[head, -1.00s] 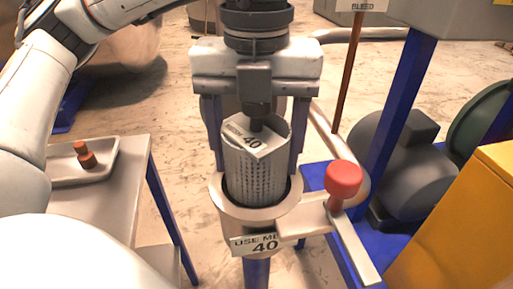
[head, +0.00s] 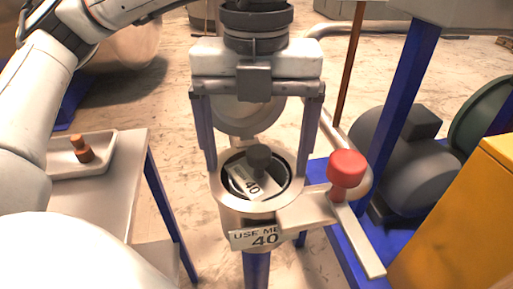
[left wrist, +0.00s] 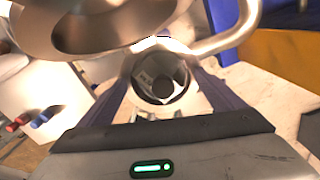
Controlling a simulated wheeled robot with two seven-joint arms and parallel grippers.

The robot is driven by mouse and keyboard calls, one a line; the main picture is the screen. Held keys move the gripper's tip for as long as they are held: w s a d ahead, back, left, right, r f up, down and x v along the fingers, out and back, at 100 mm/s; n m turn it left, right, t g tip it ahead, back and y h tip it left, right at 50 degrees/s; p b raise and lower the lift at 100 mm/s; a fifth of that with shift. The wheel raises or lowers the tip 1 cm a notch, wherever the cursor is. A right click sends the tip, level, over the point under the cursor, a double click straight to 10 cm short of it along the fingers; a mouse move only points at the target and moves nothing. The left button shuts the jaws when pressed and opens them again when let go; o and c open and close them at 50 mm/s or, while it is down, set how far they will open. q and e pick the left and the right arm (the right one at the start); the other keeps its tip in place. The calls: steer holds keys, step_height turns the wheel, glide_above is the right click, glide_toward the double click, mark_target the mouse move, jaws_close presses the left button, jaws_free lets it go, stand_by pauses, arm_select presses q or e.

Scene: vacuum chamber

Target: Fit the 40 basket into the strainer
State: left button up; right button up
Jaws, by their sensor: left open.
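The 40 basket (head: 242,181) sits down inside the round strainer (head: 228,203), with its "40" label and dark knob showing within the rim in the head view. Its mesh sides are hidden by the strainer. The strainer carries a "USE ME 40" label. My left gripper (head: 257,130) is directly above the strainer, its two blue-grey fingers spread wide on either side of the opening, apart from the knob. The left wrist view looks down past the open fingers onto the basket (left wrist: 163,79) in the strainer's ring. My right gripper is not seen.
A red knob (head: 346,169) on a metal lever stands right of the strainer. A grey table with a tray (head: 66,164) holding a small orange-brown piece is at left. Blue posts, a grey motor (head: 404,165) and a yellow cabinet (head: 467,215) fill the right side.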

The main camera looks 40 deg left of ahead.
arm_select(q)
step_height(320, 180, up, 10)
steer(key=shift+p, duration=1.2)
steer(key=shift+r, duration=0.15)
